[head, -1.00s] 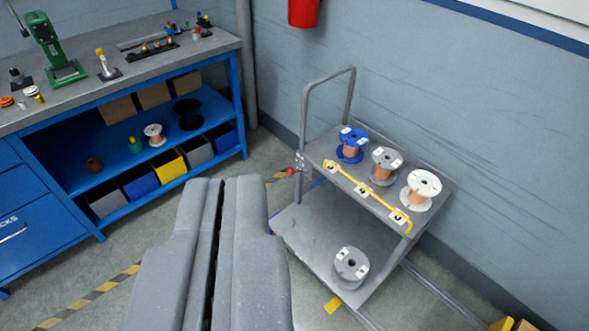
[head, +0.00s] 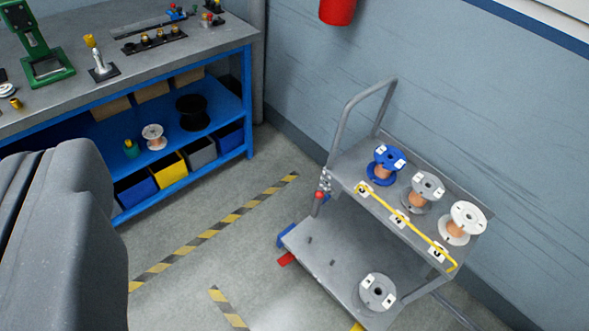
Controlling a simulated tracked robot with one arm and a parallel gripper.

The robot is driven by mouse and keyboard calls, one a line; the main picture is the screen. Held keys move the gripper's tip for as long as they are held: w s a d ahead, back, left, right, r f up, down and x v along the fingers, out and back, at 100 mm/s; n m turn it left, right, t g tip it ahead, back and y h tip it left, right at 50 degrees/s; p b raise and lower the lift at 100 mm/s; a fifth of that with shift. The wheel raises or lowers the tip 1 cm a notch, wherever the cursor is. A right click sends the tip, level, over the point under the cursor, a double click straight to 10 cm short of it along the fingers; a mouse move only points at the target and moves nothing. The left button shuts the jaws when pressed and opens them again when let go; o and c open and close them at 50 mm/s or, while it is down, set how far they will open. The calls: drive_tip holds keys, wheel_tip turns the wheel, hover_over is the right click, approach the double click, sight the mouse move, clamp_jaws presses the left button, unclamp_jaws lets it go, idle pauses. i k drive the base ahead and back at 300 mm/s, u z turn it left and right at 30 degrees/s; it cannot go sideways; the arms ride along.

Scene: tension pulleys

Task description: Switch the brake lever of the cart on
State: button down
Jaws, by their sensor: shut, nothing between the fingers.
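The grey cart (head: 335,262) stands on the right near the wall, with a tall push handle (head: 352,112) at its back left. A short lever with a red knob (head: 319,195) sticks up at the left side of the cart, below the handle; it looks like the brake lever. A red piece (head: 287,259) lies low at the cart's left corner, by the floor. My gripper (head: 45,155) is shut and empty at the lower left, cut off by the picture edge. It is well left of the lever and apart from the cart.
A blue, a grey and a white spool (head: 466,219) stand on the top shelf behind a yellow bar (head: 410,230). Another grey spool (head: 377,292) is on the lower deck. A blue workbench (head: 180,50) fills the left. Taped floor between bench and cart is clear.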

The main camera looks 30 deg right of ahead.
sight(319, 194)
drive_tip(key=z, duration=0.15)
drive_tip(key=i, duration=0.95)
drive_tip(key=z, duration=0.5)
